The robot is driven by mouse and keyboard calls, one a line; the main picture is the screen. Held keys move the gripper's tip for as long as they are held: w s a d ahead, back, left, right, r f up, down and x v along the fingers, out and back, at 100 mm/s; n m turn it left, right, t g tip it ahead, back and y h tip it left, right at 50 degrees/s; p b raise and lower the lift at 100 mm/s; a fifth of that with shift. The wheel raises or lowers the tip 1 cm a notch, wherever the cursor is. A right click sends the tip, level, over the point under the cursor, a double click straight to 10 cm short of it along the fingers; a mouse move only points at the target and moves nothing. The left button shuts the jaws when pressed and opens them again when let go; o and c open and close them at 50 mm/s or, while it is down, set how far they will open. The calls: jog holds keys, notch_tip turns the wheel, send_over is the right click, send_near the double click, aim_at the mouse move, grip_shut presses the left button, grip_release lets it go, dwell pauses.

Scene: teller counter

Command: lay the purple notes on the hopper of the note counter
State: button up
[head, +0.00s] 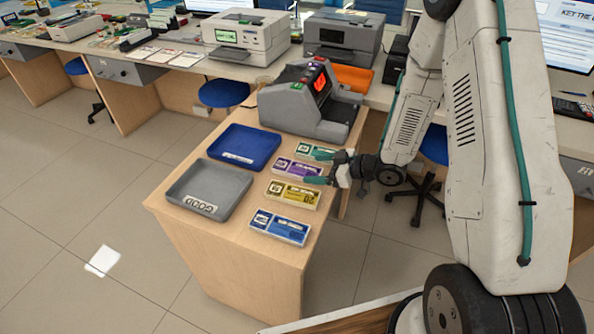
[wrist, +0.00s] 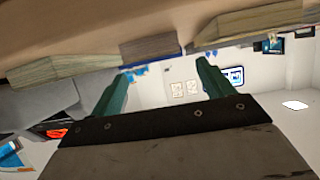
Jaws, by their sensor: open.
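The purple notes (head: 296,168) lie flat as a banded bundle on the wooden desk, between the green notes (head: 312,151) and the yellow notes (head: 292,194). My gripper (head: 327,169) is open at the right end of the purple notes, its green fingers spread. In the wrist view the end of the purple notes (wrist: 150,47) shows beyond and between the fingertips (wrist: 162,72); nothing is held. The grey note counter (head: 292,103) stands at the back of the desk, with a lit red display. Its hopper is hard to make out from here.
Blue notes (head: 280,226) lie at the desk's front. A blue tray (head: 244,147) and a grey tray marked GOOD (head: 208,188) fill the left side. Printers (head: 246,38) stand on the counter behind. Other bundles lie close on both sides of the purple notes.

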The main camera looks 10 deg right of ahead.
aim_at(299, 169)
jog(key=x, duration=0.5)
jog(key=shift+w+a+f, duration=0.25)
jog(key=shift+w, duration=0.05)
jog(key=c, duration=1.2)
